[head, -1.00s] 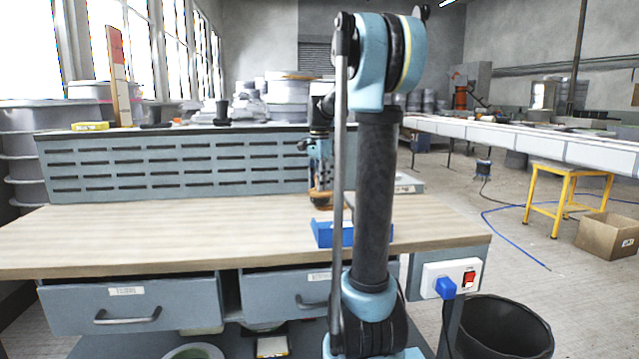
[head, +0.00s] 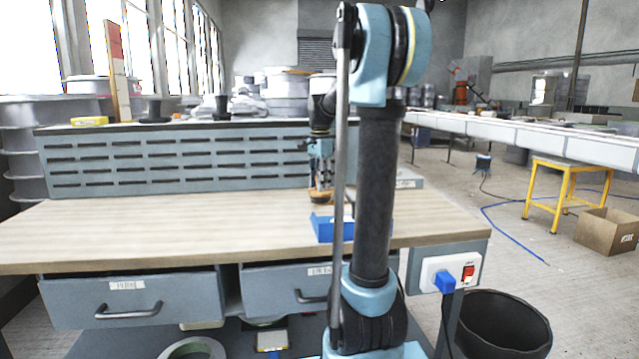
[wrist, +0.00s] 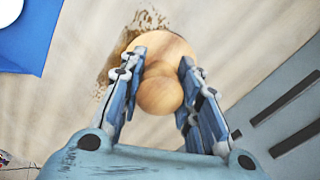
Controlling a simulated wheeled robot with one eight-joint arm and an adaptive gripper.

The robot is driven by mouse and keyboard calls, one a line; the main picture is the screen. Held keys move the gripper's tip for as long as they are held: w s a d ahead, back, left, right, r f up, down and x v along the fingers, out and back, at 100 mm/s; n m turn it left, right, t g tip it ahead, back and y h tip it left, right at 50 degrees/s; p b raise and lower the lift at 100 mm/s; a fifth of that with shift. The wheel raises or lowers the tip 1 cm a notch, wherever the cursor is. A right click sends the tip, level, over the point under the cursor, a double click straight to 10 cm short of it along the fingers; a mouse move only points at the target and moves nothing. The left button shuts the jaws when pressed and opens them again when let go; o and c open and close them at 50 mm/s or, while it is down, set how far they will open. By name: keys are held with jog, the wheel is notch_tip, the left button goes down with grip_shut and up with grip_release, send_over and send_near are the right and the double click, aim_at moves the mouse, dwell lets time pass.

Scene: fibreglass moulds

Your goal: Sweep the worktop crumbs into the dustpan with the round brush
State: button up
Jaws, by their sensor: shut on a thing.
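My gripper (wrist: 162,64) is shut on the round wooden knob of the brush (wrist: 160,94). The brush's pale wooden disc lies beyond the knob, and its underside is hidden in the wrist view. Brown specks, seemingly crumbs (wrist: 118,58), lie against the left and far edge of the disc on the worktop. The blue dustpan (wrist: 28,32) shows at the top left of the wrist view, apart from the brush. In the head view the dustpan (head: 325,230) sits near the worktop's front edge, partly behind my arm. The brush (head: 321,197) is just behind it, under my gripper (head: 320,182).
The wooden worktop (head: 170,225) is clear to the left. A slotted grey panel (head: 180,160) stands along its back edge. Drawers (head: 130,300) sit below. A black bin (head: 503,325) and a yellow stool (head: 560,190) stand to the right.

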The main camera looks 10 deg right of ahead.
jog(key=shift+s, duration=4.25)
notch_tip(320, 180, up, 7)
